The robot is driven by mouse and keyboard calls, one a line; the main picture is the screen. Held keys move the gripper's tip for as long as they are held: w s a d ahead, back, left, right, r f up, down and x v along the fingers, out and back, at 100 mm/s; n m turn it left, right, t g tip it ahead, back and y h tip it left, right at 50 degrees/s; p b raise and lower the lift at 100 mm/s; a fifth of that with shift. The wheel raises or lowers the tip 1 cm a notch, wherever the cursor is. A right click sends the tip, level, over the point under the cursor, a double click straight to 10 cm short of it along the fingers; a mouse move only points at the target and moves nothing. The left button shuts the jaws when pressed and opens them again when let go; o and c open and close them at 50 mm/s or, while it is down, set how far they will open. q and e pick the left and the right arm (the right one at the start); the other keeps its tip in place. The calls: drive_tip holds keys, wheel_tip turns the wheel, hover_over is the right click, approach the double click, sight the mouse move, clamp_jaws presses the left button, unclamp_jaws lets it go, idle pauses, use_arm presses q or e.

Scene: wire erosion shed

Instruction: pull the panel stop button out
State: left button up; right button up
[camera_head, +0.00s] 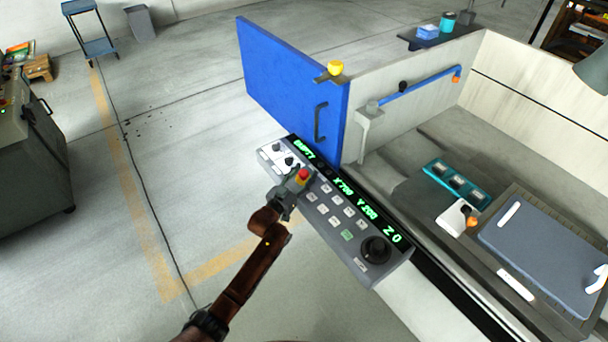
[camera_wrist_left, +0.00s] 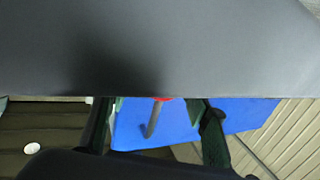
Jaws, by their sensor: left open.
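The red panel stop button (camera_head: 303,174) sits near the upper left part of the grey control panel (camera_head: 318,222). My left gripper (camera_head: 296,181) is open at the button, coming from the lower left. In the left wrist view, a bit of the red button (camera_wrist_left: 162,99) shows between the two dark fingers of my left gripper (camera_wrist_left: 155,110), one on each side. A large grey surface covers the top of that view and hides the fingertips and most of the button. I cannot tell whether the fingers touch it. My right gripper is not in view.
The panel carries several light keys, a dark knob (camera_head: 375,249) and a green-lit display (camera_head: 345,190). A blue door (camera_head: 290,85) with a dark handle stands just behind it. The machine bed (camera_head: 410,150) lies to the right. Open floor (camera_head: 190,130) lies left.

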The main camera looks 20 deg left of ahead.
use_arm(q)
drive_tip(key=shift+c, duration=0.5)
clamp_jaws()
